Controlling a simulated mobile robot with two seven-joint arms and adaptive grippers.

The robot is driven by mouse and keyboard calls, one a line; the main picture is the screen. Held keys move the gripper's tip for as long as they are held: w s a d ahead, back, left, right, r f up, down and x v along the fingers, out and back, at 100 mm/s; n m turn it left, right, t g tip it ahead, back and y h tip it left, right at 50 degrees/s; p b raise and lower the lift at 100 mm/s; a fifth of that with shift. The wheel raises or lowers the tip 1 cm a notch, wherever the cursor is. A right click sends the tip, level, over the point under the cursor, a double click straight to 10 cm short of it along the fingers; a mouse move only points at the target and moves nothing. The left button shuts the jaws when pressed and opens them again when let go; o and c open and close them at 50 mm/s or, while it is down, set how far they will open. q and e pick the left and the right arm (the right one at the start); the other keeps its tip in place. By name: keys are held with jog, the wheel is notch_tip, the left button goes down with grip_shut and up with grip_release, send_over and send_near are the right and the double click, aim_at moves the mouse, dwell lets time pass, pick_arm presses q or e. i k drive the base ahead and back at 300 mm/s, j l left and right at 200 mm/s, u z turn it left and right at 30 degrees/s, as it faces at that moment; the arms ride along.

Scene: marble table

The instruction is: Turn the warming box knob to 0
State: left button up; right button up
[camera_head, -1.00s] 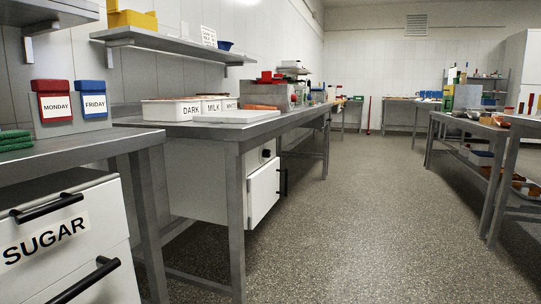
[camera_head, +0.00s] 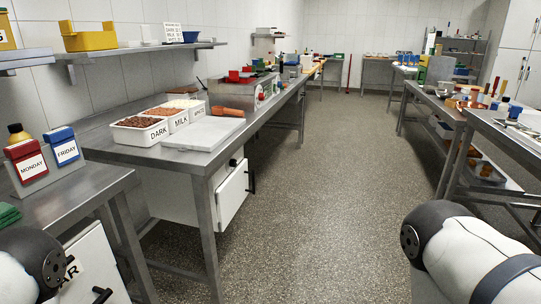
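The white warming box (camera_head: 168,196) sits under the long metal table. Its white front door (camera_head: 232,195) has a black vertical handle (camera_head: 251,183). A small dark knob (camera_head: 233,162) is on the front above the door, just below the table edge. The knob is too small to read its setting. Neither gripper is in view. Only parts of my arms show, at the lower left and lower right corners, well apart from the box.
The metal table (camera_head: 100,146) carries tubs of dark, milk and white chocolate (camera_head: 158,134) and a pale flat lid (camera_head: 203,134). A table leg (camera_head: 206,240) stands beside the box. The speckled floor (camera_head: 330,190) is clear between the tables. Another metal table (camera_head: 520,140) stands at right.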

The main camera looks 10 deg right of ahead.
aim_at(232, 163)
jog(key=i+l+z, duration=0.2)
jog(key=i, duration=0.25)
jog(key=i+l+z, duration=0.15)
jog(key=i+l, duration=0.2)
jog(key=i, duration=0.15)
jog(key=i+l+z, duration=0.2)
jog(key=i, duration=0.3)
jog(key=i+l+z, duration=0.2)
jog(key=i, duration=0.3)
jog(key=i+u, duration=0.3)
jog(key=u, duration=0.2)
jog(key=i+l+u, duration=0.2)
jog(key=u, duration=0.3)
jog(key=i+l+u, duration=0.25)
jog(key=u, duration=0.2)
jog(key=i+l+u, duration=0.2)
jog(key=l+u, duration=0.3)
jog(key=j, duration=0.15)
